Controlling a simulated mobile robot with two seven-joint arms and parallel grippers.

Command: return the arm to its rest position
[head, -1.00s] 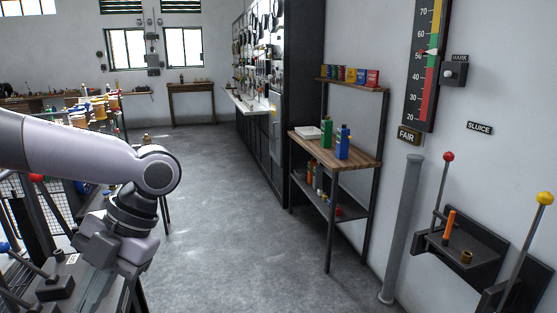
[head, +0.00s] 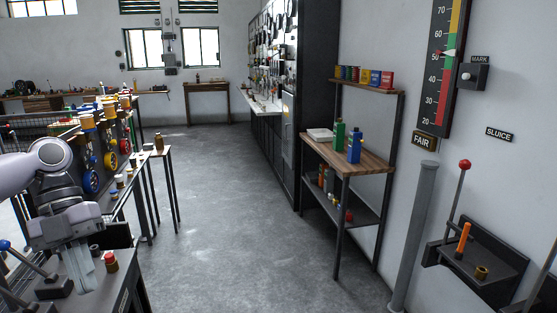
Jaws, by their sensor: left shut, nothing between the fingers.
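My left arm comes in from the left edge, and my left gripper (head: 80,268) points down over the dark bench at the lower left. Its pale fingers are together with nothing between them. A small red-topped brown piece (head: 111,262) stands on the bench just right of the fingers. A blue-knobbed lever (head: 6,246) stands left of the gripper. My right gripper does not show.
A wooden-topped shelf stand (head: 347,152) holds bottles and boxes at the right. A red-knobbed lever (head: 464,165) rises from a dark wall bracket (head: 478,274). A row of coloured wheels (head: 91,181) lines the left. The grey floor (head: 232,220) between is clear.

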